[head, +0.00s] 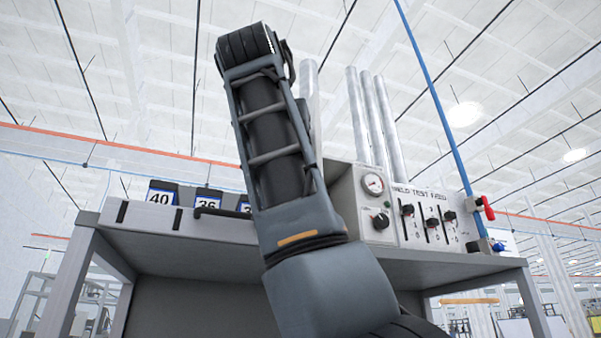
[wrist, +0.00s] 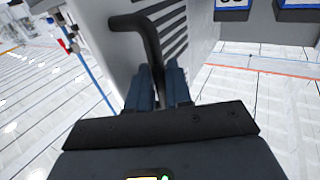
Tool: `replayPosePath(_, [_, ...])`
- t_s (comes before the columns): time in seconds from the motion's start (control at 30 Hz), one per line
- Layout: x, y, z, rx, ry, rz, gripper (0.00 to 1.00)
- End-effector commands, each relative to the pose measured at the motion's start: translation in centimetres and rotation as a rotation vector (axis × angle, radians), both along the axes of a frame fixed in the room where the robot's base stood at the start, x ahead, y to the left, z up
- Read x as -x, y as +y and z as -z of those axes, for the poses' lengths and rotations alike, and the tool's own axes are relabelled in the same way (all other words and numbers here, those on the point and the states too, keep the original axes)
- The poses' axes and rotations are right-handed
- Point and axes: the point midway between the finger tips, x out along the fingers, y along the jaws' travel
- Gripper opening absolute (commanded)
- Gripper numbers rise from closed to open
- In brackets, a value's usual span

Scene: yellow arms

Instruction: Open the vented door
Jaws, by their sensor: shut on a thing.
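The vented door (wrist: 196,38) is a light grey panel with a row of dark slanted slots, in the upper middle of the wrist view. A black bent handle (wrist: 150,40) stands out from it and runs down between my fingers. My gripper (wrist: 160,74) is shut on this handle, its two blue-grey fingers on either side of it. The handle's lower end is hidden by the fingers. In the head view my arm hides the door and my gripper. The door looks closed or nearly so, but its edges are not clear enough to tell.
A grey workbench (head: 180,226) carries numbered blue-and-white bins (head: 162,194) at the left. A control panel (head: 425,213) with a gauge, knobs and sliders stands at the right. A blue pipe (head: 436,95) with a red valve handle (head: 488,208) rises beside it.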

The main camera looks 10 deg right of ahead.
Motion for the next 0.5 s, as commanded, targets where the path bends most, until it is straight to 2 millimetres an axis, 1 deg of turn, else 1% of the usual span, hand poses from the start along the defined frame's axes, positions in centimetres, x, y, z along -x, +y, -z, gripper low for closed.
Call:
replayPosePath(0.03, [-0.28, 0.12, -0.18, 0.005, 0.002, 0.014, 0.00])
replayPosePath(0.2, [-0.35, 0.34, -0.10, 0.002, 0.001, 0.045, 0.00])
replayPosePath(0.5, [-0.39, 0.31, -0.05, 0.001, 0.000, 0.054, 0.00])
